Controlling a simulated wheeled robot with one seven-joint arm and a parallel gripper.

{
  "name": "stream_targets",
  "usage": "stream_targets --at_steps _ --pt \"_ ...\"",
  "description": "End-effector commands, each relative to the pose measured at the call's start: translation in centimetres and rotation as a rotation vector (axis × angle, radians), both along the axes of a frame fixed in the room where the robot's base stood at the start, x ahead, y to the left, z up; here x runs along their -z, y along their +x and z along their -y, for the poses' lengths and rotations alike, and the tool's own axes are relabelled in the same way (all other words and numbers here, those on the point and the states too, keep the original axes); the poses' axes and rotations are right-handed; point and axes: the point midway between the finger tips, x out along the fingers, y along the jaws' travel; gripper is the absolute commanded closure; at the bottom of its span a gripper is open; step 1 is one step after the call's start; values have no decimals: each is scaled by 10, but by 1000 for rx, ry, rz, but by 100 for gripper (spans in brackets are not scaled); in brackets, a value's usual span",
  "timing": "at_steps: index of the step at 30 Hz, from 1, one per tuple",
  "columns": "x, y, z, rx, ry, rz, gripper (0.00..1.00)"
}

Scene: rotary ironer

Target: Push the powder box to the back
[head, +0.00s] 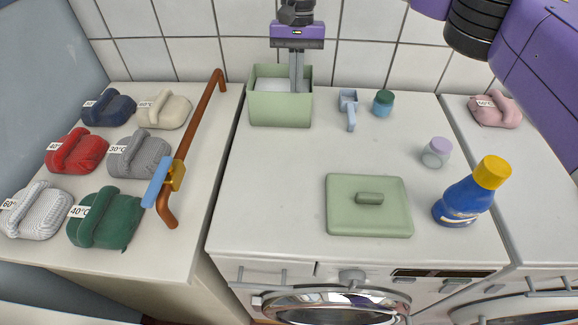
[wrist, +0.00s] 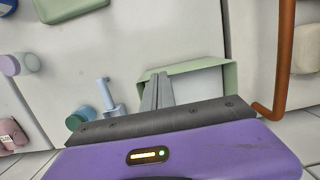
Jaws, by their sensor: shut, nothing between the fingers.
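The powder box (head: 281,111) is an open, pale green box with white powder inside. It stands upright at the back left of the washing machine top, close to the tiled wall. My gripper (head: 296,88) points down into its open top, with the fingers shut and empty. In the wrist view the box (wrist: 230,75) shows past the shut fingers (wrist: 155,92). I cannot tell whether the fingers touch a wall of the box. The box's green lid (head: 345,217) with a small handle lies flat near the front of the machine top.
A blue scoop (head: 348,108), a dark-capped jar (head: 383,104), a lilac-capped jar (head: 436,153) and a blue bottle with yellow cap (head: 468,195) stand to the right. A brown rod (head: 200,128) and several folded cloth bundles (head: 138,154) lie on the left counter. The machine top's middle is clear.

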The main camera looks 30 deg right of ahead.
Motion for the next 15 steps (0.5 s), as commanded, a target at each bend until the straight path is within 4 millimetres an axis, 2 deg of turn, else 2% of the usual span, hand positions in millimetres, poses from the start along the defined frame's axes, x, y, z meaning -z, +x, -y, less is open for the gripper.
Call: stream_targets --at_steps 1,6,15 --pt "7 4 6 7 -6 -3 100" --pt "8 13 14 7 -9 -4 100" --pt "9 15 17 6 -9 -4 100"
